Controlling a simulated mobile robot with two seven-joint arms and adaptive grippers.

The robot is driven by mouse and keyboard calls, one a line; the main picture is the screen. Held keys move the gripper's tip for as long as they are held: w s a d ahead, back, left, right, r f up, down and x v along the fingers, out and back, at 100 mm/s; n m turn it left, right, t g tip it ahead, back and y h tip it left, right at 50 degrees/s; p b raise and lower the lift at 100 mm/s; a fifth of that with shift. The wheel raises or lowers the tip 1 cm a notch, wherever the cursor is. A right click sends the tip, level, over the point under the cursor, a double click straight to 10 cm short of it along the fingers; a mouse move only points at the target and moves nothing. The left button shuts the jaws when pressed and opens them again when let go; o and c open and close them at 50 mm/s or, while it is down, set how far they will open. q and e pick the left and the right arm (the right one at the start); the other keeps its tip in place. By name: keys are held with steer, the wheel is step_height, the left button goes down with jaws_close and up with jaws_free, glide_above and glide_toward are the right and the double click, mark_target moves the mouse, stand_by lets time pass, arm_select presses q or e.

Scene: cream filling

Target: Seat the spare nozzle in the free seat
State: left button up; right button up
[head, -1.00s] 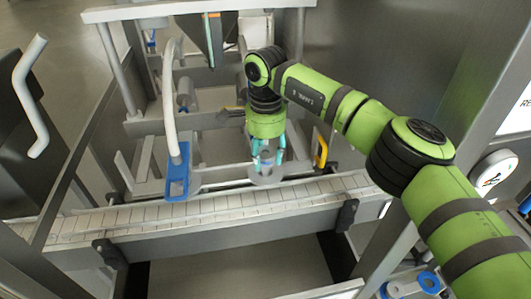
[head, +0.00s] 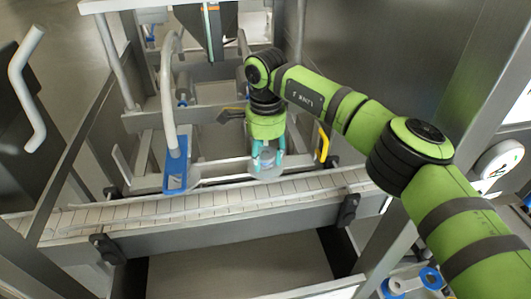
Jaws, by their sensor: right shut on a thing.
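My right gripper (head: 267,158) comes down from above over the machine's cross bar, its teal fingers shut on a small greyish, partly see-through piece that looks like the spare nozzle (head: 266,170). The fingers cover part of it. Whether it touches the bar below cannot be told. To the left, a blue bracket (head: 176,165) stands on the same bar (head: 222,168) with a pale curved hose running into its top. The free seat cannot be made out; the gripper and nozzle may hide it. My left gripper is not in view.
A slatted conveyor (head: 140,210) runs across in front of the bar. A yellow handle (head: 322,145) stands close to the right of my gripper. A grey curved handle (head: 22,90) is at the far left. Blue-ringed parts (head: 428,279) lie at the lower right.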

stand_by(0.3)
steer(key=o, duration=1.9)
steer(key=shift+c, duration=0.2)
steer(key=shift+w+r+p, duration=0.15)
steer(key=shift+r+p, duration=1.05)
steer(key=shift+r, duration=0.75)
steer(key=shift+r+p, duration=0.4)
steer(key=shift+r, duration=0.3)
steer(key=shift+c, duration=0.6)
steer(key=shift+o, duration=0.4)
steer(key=shift+s+d+r+p, duration=0.1)
steer(key=shift+s+r+p, duration=0.1)
steer(key=shift+r, duration=0.15)
steer(key=shift+s+r+p, duration=0.1)
steer(key=shift+r+p, duration=0.1)
steer(key=shift+r, duration=0.1)
steer(key=shift+w+r, duration=0.2)
steer(key=shift+r, duration=0.2)
steer(key=shift+c, duration=0.4)
steer(key=shift+o, duration=0.2)
steer(key=shift+s+r+p, duration=0.1)
steer(key=shift+p, duration=0.25)
